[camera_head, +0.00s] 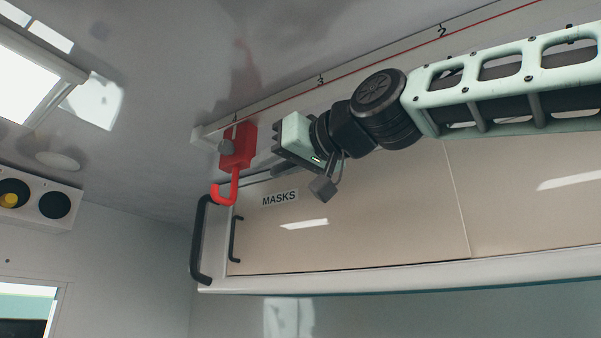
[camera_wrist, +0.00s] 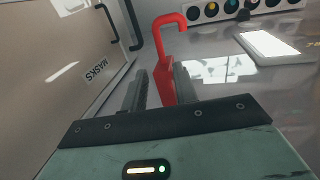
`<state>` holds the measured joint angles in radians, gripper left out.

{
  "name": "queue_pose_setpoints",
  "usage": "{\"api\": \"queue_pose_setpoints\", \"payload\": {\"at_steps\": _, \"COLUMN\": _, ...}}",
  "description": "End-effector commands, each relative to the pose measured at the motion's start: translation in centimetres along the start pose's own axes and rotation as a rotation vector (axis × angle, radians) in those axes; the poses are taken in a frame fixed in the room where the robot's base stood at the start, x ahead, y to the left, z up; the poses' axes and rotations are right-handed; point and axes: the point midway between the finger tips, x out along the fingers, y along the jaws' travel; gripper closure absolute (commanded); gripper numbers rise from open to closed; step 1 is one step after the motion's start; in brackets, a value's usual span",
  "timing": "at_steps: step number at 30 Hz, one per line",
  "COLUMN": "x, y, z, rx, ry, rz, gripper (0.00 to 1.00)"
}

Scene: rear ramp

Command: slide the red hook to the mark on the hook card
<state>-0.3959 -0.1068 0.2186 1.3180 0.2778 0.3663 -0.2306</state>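The red hook (camera_head: 238,150) hangs from a pale rail (camera_head: 380,62) along the ceiling, near the rail's left end. It has a red block with a grey knob on its side and a curved hook below. My gripper (camera_head: 274,143) is open, just right of the block, with a small gap in the head view. In the wrist view the red hook (camera_wrist: 166,80) shows between the two fingers of my gripper (camera_wrist: 160,68), closer to the right one. The rail carries a red line and marks "3" and "2" to the right of the hook. I cannot make out a hook card.
A cabinet (camera_head: 370,210) labelled MASKS lies below the rail, with a black grab handle (camera_head: 198,240) at its left end under the hook. A light panel (camera_head: 30,80) and a box with round lamps (camera_head: 30,198) are at the left.

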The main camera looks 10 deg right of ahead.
Motion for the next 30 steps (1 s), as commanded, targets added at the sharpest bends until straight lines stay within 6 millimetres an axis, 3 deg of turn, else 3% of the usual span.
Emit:
{"api": "queue_pose_setpoints", "payload": {"at_steps": 3, "x": -2.7, "y": 0.0, "z": 0.3, "rx": 0.0, "ry": 0.004, "rz": 0.001, "gripper": 0.71}}
{"api": "queue_pose_setpoints", "payload": {"at_steps": 10, "x": -5.7, "y": 0.0, "z": 0.1, "rx": 0.0, "ry": 0.002, "rz": 0.0, "gripper": 0.71}}
{"api": "queue_pose_setpoints", "payload": {"at_steps": 30, "x": -6.2, "y": 0.0, "z": 0.0, "rx": 0.0, "ry": 0.0, "rz": 0.0, "gripper": 0.71}}
